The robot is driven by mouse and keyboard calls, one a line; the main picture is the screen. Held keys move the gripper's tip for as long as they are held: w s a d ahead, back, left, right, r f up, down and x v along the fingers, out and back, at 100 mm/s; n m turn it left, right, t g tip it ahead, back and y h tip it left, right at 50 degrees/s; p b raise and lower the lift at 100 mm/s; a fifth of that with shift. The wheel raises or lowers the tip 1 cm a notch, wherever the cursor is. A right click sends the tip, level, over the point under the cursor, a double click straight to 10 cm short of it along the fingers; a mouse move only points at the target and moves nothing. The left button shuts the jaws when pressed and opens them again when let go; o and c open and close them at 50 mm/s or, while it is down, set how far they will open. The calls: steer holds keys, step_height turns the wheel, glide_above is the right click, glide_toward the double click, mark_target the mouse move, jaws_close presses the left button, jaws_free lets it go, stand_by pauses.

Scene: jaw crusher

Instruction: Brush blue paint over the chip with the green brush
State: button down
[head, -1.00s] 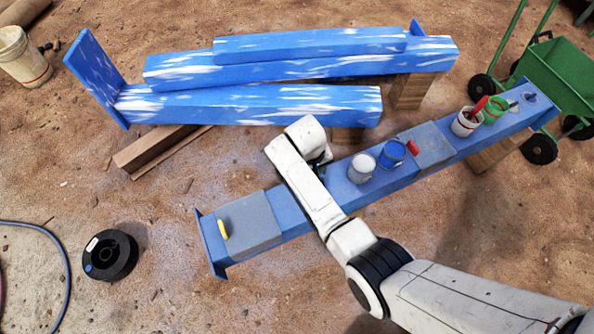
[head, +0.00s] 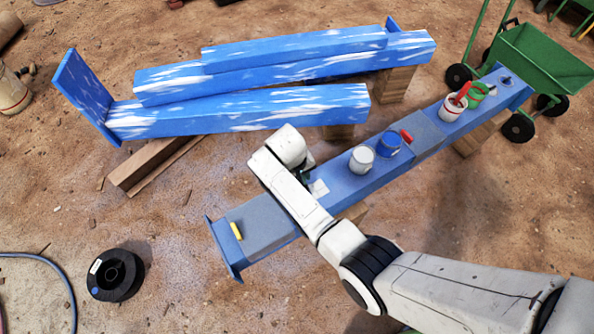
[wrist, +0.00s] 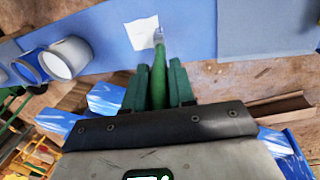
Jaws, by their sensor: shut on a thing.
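The chip is a white, roughly square patch (head: 319,188) on the top of the blue beam (head: 370,180), just right of my wrist in the head view. It also shows in the wrist view (wrist: 141,33). My gripper (wrist: 158,90) is shut on the green brush (wrist: 160,68), whose handle points up the picture. The brush tip lies over the right edge of the white patch; whether it touches cannot be told. An open can with blue on it (head: 388,144) stands on the beam. My gripper's jaws are mostly hidden by my arm in the head view.
A white can (head: 361,159) stands between the patch and the blue can. Farther right are a red-brush can (head: 453,108) and a green can (head: 479,91). A yellow item (head: 237,230) lies on the beam's left part. Large blue-white beams (head: 240,112) lie behind.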

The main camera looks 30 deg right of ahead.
steer(key=shift+w+d+r+p, duration=0.1)
steer(key=shift+d+r+p, duration=0.1)
steer(key=shift+r+p, duration=0.5)
steer(key=p+v, duration=0.2)
steer(key=v, duration=0.1)
steer(key=p+v, duration=0.1)
steer(key=p, duration=0.1)
steer(key=shift+d+r, duration=0.3)
steer(key=shift+r, duration=0.2)
stand_by(0.6)
steer(key=shift+a+r, duration=0.2)
steer(key=shift+r, duration=0.1)
steer(key=s+a+r, duration=0.4)
steer(key=s+r, duration=0.3)
steer(key=r, duration=0.2)
steer(key=shift+a+r+n, duration=0.2)
steer(key=shift+a+n, duration=0.1)
steer(key=shift+n, duration=0.1)
